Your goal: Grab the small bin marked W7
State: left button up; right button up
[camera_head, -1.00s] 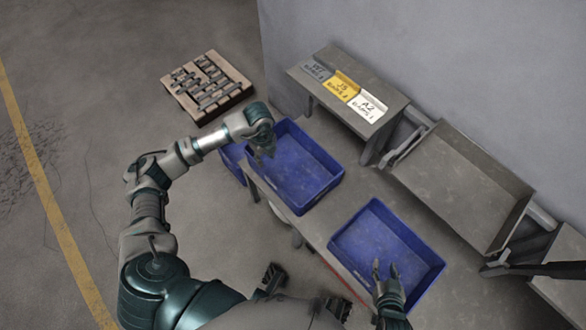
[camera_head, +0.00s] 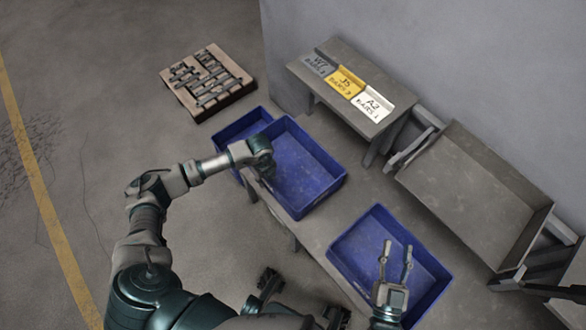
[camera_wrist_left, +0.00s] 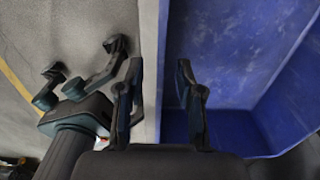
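The small grey bin marked W7 (camera_head: 319,64) sits at the left end of a row of three on the grey shelf, beside the yellow bin (camera_head: 346,83) marked J5 and the white bin (camera_head: 372,104) marked A2. My left gripper (camera_head: 267,173) is over the left edge of a large blue bin, well short of W7. In the left wrist view its two fingers (camera_wrist_left: 162,88) are apart with nothing held between them. My right gripper (camera_head: 398,250) is over another large blue bin, fingers apart and empty.
Large blue bins (camera_head: 300,150) (camera_head: 376,222) stand on a grey bench, with another behind (camera_head: 226,131). A grey shelf (camera_head: 322,88) holds the small bins. An empty grey tray (camera_head: 470,190) is at right. A pallet of metal parts (camera_head: 208,83) lies on the floor.

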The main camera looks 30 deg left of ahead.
pick_arm(q)
jog(key=shift+f, duration=0.45)
jog(key=shift+r, duration=0.1)
grip_shut()
jog(key=shift+r, duration=0.15)
